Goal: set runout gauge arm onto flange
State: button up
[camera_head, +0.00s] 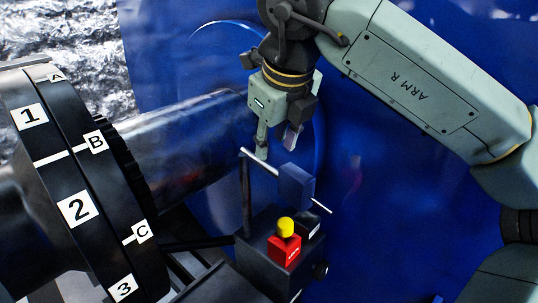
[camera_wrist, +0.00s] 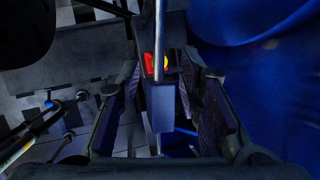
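The runout gauge arm, a thin silver rod with a dark blue block (camera_head: 297,187), sits tilted at a dark post (camera_head: 246,193) on a black base (camera_head: 258,256). The flange (camera_head: 85,195), a dark disc with white labels 1, 2, 3 and A, B, C, is at the left of the head view. My gripper (camera_head: 277,146) points down just above the rod and block. Its fingers are apart. In the wrist view the block (camera_wrist: 161,106) appears between the open fingers, with the rod running lengthwise; I cannot tell whether they touch it.
A red box with a yellow knob (camera_head: 285,245) stands on the base, close below the gauge arm. A shiny shaft (camera_head: 190,140) runs from the flange toward a big blue housing (camera_head: 400,200) behind my gripper. Dark bars (camera_head: 195,243) lie between base and flange.

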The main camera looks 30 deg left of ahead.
aim_at(269, 165)
jog(key=p+x, duration=0.1)
jog(key=x, duration=0.5)
jog(key=shift+a+f, duration=0.15)
jog(key=shift+f, duration=0.05)
jog(key=shift+c, duration=0.2)
grip_shut()
dwell(0.4)
